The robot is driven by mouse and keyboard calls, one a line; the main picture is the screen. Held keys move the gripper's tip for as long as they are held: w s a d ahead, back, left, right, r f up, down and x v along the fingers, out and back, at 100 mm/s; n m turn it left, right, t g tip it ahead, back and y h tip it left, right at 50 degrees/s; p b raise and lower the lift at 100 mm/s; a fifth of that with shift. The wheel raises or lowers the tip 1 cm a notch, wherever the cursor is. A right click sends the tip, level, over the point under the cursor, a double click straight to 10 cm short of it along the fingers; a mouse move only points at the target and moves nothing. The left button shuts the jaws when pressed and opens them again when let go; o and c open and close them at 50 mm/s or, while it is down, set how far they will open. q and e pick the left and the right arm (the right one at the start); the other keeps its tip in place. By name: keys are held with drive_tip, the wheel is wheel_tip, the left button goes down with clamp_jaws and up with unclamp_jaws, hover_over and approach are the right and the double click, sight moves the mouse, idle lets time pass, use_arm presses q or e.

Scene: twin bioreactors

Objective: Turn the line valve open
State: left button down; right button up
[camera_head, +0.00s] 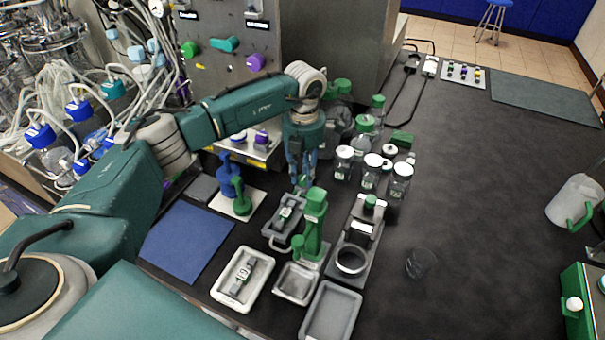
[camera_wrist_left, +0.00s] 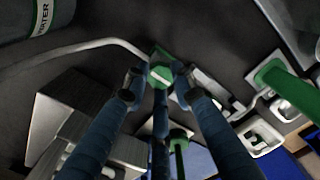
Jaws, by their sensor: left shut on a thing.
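The line valve (camera_wrist_left: 160,75) has a small green handle and sits on a pale line running along the dark bench in the left wrist view. My left gripper (camera_wrist_left: 158,88) reaches down with its blue fingers around the green handle and is shut on it. In the head view my left gripper (camera_head: 301,183) points straight down at the bench behind the small grey trays. The fingers hide most of the valve there, and I cannot tell its angle. My right gripper is not in view.
A green upright stand (camera_head: 314,222) is close in front of my left gripper. Several lidded jars (camera_head: 343,163) stand just to its right. A blue mat (camera_head: 187,240) lies at the left. The dark bench (camera_head: 470,190) is mostly clear at the right.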

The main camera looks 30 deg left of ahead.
use_arm(q)
drive_tip(key=shift+w+d+r, duration=0.2)
drive_tip(key=shift+w+d, duration=0.05)
drive_tip(key=c, duration=1.5)
unclamp_jaws()
drive_tip(key=shift+o, duration=0.2)
drive_tip(key=shift+w+d+f, duration=0.1)
drive_tip(key=shift+w, duration=0.05)
drive_tip(key=shift+r, duration=0.35)
wheel_tip(320, 180, up, 11)
drive_tip(key=shift+r, duration=0.15)
